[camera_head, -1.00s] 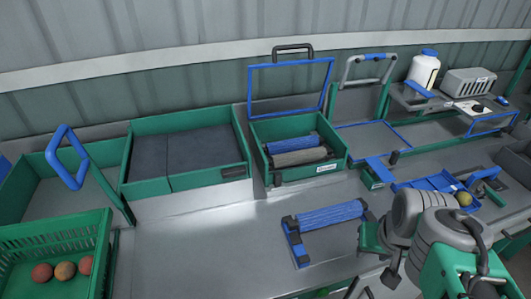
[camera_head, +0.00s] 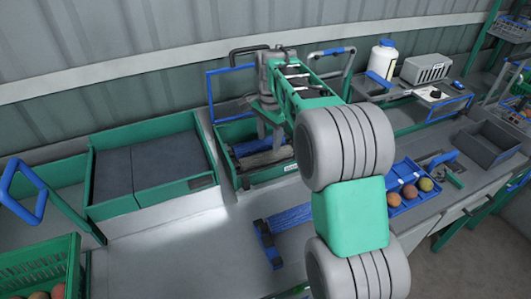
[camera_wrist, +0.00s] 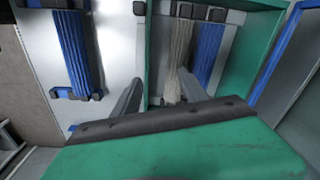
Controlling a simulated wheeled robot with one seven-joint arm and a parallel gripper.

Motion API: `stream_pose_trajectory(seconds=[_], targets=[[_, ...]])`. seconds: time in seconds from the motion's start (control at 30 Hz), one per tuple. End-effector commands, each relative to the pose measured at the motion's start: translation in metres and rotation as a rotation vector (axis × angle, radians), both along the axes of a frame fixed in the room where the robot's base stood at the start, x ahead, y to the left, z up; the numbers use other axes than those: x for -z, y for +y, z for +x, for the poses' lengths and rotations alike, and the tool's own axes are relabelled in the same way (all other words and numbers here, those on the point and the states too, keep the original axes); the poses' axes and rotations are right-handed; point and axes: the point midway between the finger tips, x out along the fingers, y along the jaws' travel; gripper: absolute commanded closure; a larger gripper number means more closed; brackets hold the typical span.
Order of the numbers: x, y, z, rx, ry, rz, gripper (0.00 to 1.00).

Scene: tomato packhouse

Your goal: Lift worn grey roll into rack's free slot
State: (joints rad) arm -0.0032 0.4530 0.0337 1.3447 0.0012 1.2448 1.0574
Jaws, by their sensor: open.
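The worn grey roll (camera_head: 262,159) lies in a green open-topped box (camera_head: 226,133), beside a blue roll (camera_head: 248,147). In the wrist view the grey roll (camera_wrist: 180,48) is next to the blue roll (camera_wrist: 207,50). My gripper (camera_wrist: 160,76) is open and empty over the box. Its right finger overlaps the near part of the grey roll in the picture; its left finger is outside the box wall. The blue rack (camera_head: 265,246) on the bench bears another blue roll (camera_head: 289,216). My arm hides part of the rack and box.
A blue lid frame (camera_head: 209,98) stands raised behind the box. Dark pads (camera_head: 150,168) fill a green tray to the left. A blue tray (camera_head: 402,205) with several tomatoes is to the right. Bare bench (camera_head: 190,235) lies left of the rack.

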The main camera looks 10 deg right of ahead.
Motion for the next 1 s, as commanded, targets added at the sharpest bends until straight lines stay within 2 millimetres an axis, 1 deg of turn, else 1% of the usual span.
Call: stream_pose_trajectory(seconds=[0.03, 0.1, 0.23, 0.37, 0.57, 0.73, 0.83, 1.0], targets=[[0.01, -0.001, 0.019, 0.08, 0.024, 0.004, 0.49], [0.024, -0.002, 0.037, 0.184, 0.044, 0.008, 0.49], [0.04, -0.004, 0.054, 0.296, 0.063, 0.01, 0.49], [0.055, -0.004, 0.057, 0.322, 0.068, 0.01, 0.49], [0.082, -0.004, 0.053, 0.321, 0.071, 0.009, 0.49], [0.112, -0.003, 0.052, 0.32, 0.068, 0.01, 0.49], [0.12, -0.003, 0.053, 0.32, 0.065, 0.01, 0.49], [0.121, -0.003, 0.053, 0.32, 0.064, 0.011, 0.49]])
